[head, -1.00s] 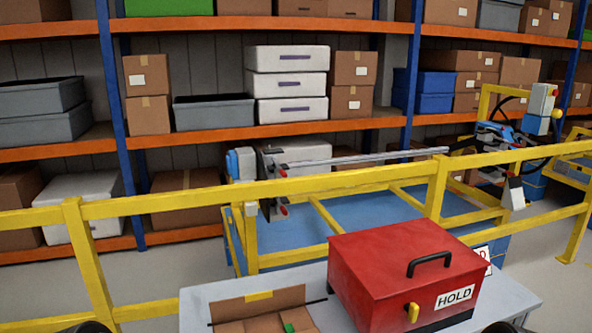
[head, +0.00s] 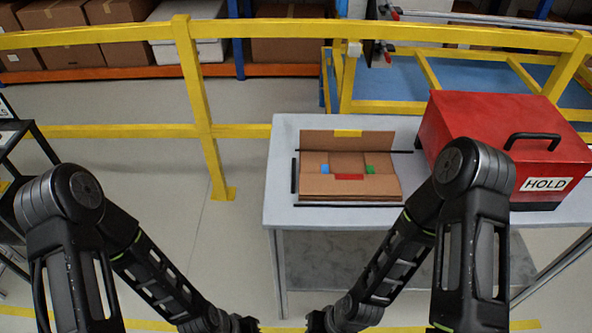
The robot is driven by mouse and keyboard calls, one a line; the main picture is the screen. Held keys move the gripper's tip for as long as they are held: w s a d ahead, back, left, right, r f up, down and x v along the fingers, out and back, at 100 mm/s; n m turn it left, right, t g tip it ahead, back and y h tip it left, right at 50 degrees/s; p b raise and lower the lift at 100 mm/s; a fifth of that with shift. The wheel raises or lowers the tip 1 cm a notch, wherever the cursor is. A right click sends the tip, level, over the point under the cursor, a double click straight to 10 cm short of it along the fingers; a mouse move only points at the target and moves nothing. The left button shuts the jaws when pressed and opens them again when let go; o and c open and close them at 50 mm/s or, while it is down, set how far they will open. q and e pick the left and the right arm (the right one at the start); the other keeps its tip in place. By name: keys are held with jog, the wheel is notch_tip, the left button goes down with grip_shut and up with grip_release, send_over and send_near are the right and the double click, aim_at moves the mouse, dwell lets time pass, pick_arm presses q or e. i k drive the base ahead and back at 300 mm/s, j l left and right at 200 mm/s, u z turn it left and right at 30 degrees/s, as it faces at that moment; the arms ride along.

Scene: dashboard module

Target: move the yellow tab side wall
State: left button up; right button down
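The yellow tab side wall is a brown cardboard panel (head: 375,142) with a yellow tab (head: 347,133) at the middle of its top edge. It stands at the back of a flattened cardboard piece (head: 320,188) on the grey table. The cardboard in front carries a blue tab (head: 324,169), a green tab (head: 370,169) and a red tab (head: 348,177). Both my arms hang in front of the table, reaching down to the bottom edge of the head view.
A red HOLD box (head: 480,130) with a black handle stands on the right of the grey table (head: 283,150). Thin black strips lie around the cardboard. A yellow railing (head: 200,110) runs behind the table. A black rack stands at far left. Open floor lies left of the table.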

aim_at(312, 139)
jog(key=j+u, duration=0.1)
jog(key=j, duration=0.15)
jog(key=i+j+u, duration=0.4)
jog(key=i+j, duration=0.2)
jog(key=i+j+u, duration=0.25)
jog(key=i+j, duration=0.3)
jog(key=i+z, duration=0.45)
jog(key=z, duration=0.3)
jog(key=i+j+z, duration=0.2)
jog(key=z, duration=0.15)
jog(key=i+z, duration=0.15)
jog(key=z, duration=0.3)
jog(key=i+j+z, duration=0.15)
jog(key=z, duration=0.3)
jog(key=i+j+z, duration=0.1)
jog(key=z, duration=0.35)
jog(key=i+j+z, duration=0.1)
jog(key=z, duration=0.4)
jog(key=j+z, duration=0.45)
jog(key=i+j+z, duration=0.1)
jog(key=z, duration=0.35)
jog(key=j+z, duration=0.6)
jog(key=j, duration=0.15)
